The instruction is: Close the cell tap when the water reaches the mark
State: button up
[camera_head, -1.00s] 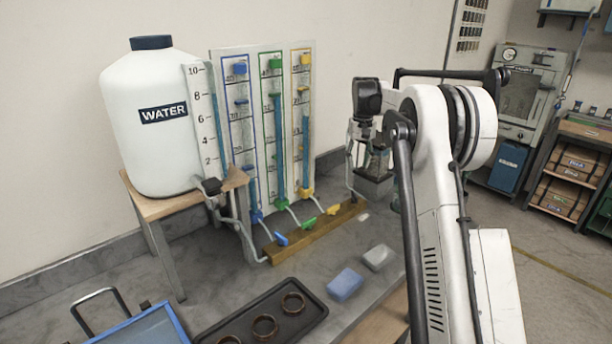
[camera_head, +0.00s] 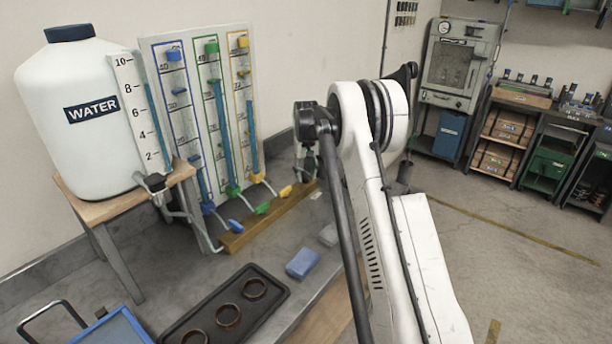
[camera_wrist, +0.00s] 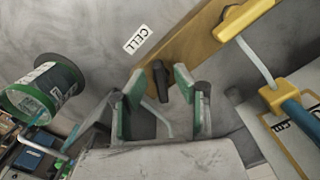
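In the wrist view a black tap handle (camera_wrist: 160,80) stands on the wooden rail, near a white label reading CELL (camera_wrist: 139,40). My gripper (camera_wrist: 156,87) is open, with one green-padded finger on each side of this handle; contact is not clear. A clear round vessel with a green rim (camera_wrist: 45,90) lies at the left of the wrist view; I cannot make out a mark or water level on it. In the head view my arm hides the black tap and most of my gripper. The white WATER tank (camera_head: 75,120) stands on a wooden stand.
The tube board (camera_head: 160,55) has blue, green and yellow columns. A blue tap (camera_head: 235,226), green tap (camera_head: 262,208) and yellow tap (camera_head: 286,191) sit along the wooden rail (camera_head: 240,236). A blue block (camera_head: 302,263) and black tray (camera_head: 262,318) lie in front.

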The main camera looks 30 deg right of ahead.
jog(key=shift+f, duration=0.15)
jog(key=shift+c, duration=0.2)
grip_shut()
jog(key=shift+m+b, duration=0.3)
jog(key=m+b, duration=0.1)
jog(key=m, duration=0.1)
jog(key=m+b, duration=0.2)
jog(key=shift+w+a+f, duration=0.1)
jog(key=shift+a, duration=0.1)
jog(key=m+b, duration=0.1)
jog(key=m, duration=0.2)
jog(key=m+b, duration=0.1)
jog(key=m, duration=0.2)
jog(key=shift+w+a, duration=0.15)
jog(key=shift+m, duration=0.3)
